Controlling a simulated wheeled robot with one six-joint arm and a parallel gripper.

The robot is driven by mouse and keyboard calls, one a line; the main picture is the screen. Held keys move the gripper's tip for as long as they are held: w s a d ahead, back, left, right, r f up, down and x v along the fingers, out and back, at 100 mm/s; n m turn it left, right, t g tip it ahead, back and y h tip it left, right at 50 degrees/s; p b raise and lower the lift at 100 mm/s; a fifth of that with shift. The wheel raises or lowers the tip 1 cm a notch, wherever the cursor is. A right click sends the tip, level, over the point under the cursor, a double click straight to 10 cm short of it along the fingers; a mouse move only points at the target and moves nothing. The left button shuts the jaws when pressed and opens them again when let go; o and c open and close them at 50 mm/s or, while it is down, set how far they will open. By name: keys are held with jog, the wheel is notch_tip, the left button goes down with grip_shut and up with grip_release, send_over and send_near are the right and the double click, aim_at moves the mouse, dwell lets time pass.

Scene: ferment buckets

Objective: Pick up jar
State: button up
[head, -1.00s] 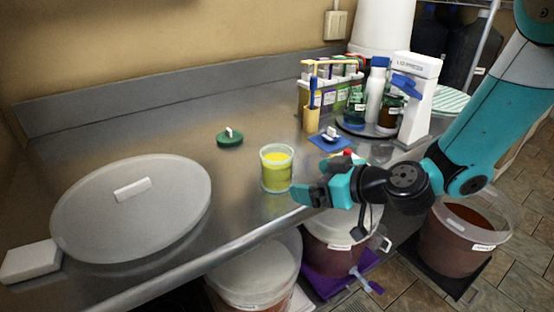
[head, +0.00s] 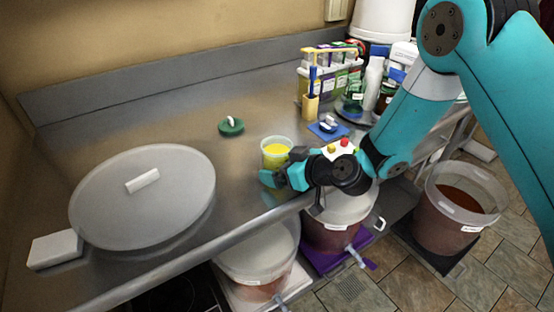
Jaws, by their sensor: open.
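The jar (head: 275,148) is a clear cup-like vessel with yellow contents. It stands upright on the steel counter, near the front edge. My gripper (head: 273,179) is open, with its teal fingers low at the jar's front right side. The fingers and wrist hide the lower part of the jar. I cannot tell whether a finger touches it.
A green lid (head: 231,127) lies behind and left of the jar. A large round lid (head: 105,205) and a white block (head: 55,250) are at left. A blue pad (head: 328,131) and a bottle rack (head: 312,85) stand behind right. Buckets (head: 258,248) sit below the counter edge.

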jog(key=c, duration=1.1)
jog(key=shift+r, duration=0.15)
jog(key=shift+c, duration=0.5)
